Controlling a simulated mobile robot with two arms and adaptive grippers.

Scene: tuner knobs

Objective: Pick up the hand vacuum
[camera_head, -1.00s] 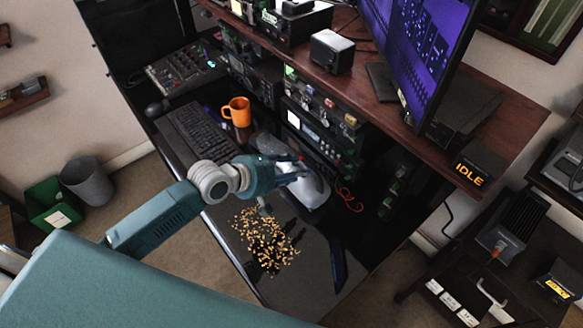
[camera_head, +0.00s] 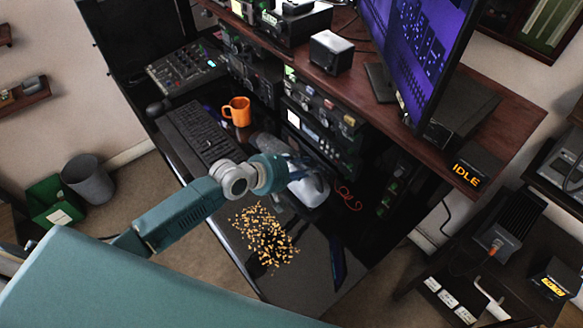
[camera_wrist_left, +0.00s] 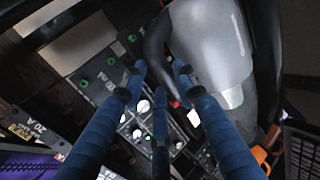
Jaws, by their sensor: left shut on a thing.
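The hand vacuum (camera_head: 310,190), with a pale grey-white body, is at the inner side of the dark desk, below the rack units. It fills the upper middle of the left wrist view (camera_wrist_left: 212,45), where its dark curved handle lies at the fingertips. My left gripper (camera_head: 295,168) is over the vacuum, its blue fingers (camera_wrist_left: 158,80) closed in at the handle. The arm partly hides the vacuum in the head view. I cannot tell whether the vacuum is clear of the desk. My right gripper is not in view.
Loose yellowish bits (camera_head: 265,238) are scattered on the desk in front of the vacuum. An orange mug (camera_head: 237,111) and a black keyboard (camera_head: 195,133) are to the left. Rack units (camera_head: 322,130) stand close behind. A dark flat object (camera_head: 338,262) lies at the right.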

